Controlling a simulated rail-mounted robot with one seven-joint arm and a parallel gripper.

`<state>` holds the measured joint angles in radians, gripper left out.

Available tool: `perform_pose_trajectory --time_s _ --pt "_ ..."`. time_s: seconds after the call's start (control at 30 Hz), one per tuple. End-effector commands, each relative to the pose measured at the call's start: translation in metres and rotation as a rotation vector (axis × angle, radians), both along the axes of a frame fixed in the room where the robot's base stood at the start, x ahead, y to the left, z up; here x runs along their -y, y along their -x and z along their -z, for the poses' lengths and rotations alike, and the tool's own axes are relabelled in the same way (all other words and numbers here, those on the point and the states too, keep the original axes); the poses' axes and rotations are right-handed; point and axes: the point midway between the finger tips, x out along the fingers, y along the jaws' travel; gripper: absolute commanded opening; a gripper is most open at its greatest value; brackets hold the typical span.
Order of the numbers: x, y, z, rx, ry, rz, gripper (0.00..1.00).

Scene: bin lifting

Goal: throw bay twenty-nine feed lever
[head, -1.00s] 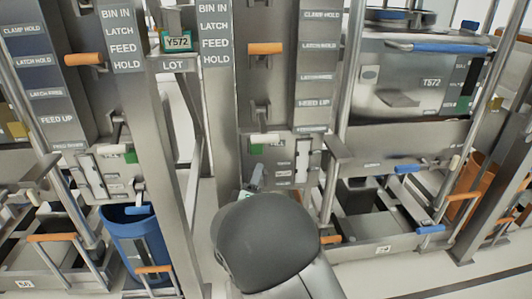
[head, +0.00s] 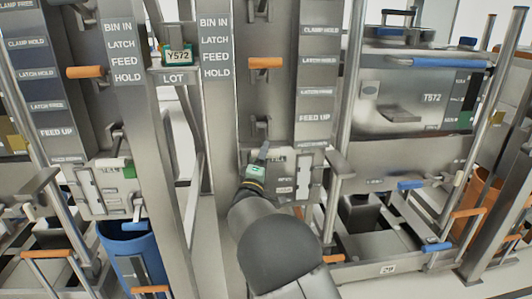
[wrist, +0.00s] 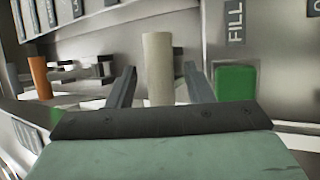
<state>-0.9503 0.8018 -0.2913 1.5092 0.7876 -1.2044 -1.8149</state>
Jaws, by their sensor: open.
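In the head view, an orange lever (head: 265,62) sits level with the FEED label (head: 214,58) on the centre column. A plate reading 29 (head: 388,268) is on the lower frame to its right. My gripper (head: 263,146) is at the panel below that lever, hiding part of it. In the wrist view, a cream upright handle (wrist: 159,68) stands between the two open fingers of my gripper (wrist: 160,92). I cannot tell whether the fingers touch it. A green block (wrist: 236,83) lies right of the fingers, under a FILL label (wrist: 236,22).
Posts and a bracket (head: 340,165) flank the centre panel closely.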

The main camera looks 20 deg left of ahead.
Motion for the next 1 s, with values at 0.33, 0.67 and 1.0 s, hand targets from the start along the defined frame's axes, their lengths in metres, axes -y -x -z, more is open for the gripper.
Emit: perform_pose_trajectory --time_s 0.33,0.67,1.0 --pt "-0.001 -0.02 -0.008 -0.001 0.001 0.0 0.47" --pt "-0.001 -0.02 -0.008 -0.001 0.001 0.0 0.05" --pt "-0.011 -0.012 -0.015 -0.022 0.01 -0.016 0.0"
